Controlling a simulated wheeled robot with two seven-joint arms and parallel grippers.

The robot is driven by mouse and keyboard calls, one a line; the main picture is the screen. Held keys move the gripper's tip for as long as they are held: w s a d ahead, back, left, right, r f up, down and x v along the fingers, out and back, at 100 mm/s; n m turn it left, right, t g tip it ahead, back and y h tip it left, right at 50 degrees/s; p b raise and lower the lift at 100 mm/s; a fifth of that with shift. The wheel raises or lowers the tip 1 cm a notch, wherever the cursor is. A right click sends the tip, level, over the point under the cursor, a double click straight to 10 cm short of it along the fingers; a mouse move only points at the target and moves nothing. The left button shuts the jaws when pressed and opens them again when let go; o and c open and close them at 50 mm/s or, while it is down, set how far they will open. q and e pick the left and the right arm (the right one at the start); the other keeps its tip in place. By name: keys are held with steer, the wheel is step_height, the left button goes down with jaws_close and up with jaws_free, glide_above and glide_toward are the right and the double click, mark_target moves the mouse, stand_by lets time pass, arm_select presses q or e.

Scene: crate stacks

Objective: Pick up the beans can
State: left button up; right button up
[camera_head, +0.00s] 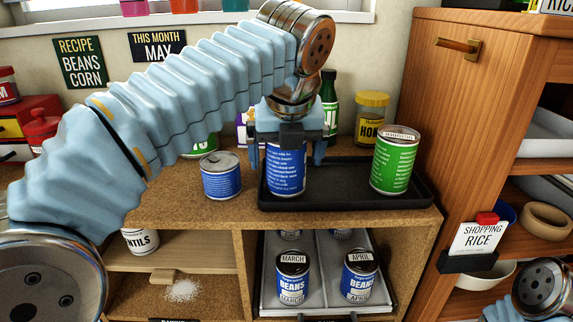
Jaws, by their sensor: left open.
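A tall blue can (286,175) stands upright in a black tray (345,201) on the wooden counter; its side shows small white print, no name. My left gripper (286,160) points down over it, open, with one finger on each side of the can; I cannot tell whether they touch it. Two blue cans labelled BEANS stand in a grey drawer below: one marked MARCH (292,284), one marked APRIL (360,281). My right gripper is out of view; only part of my right arm shows at the lower right.
A green can (395,165) stands at the tray's right end. A short blue can (221,176) stands left of the tray. A green bottle (329,103) and a yellow-lidded jar (370,118) stand behind. A wooden cabinet (480,90) rises at the right.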

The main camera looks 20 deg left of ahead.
arm_select(q)
steer(key=c, duration=1.4)
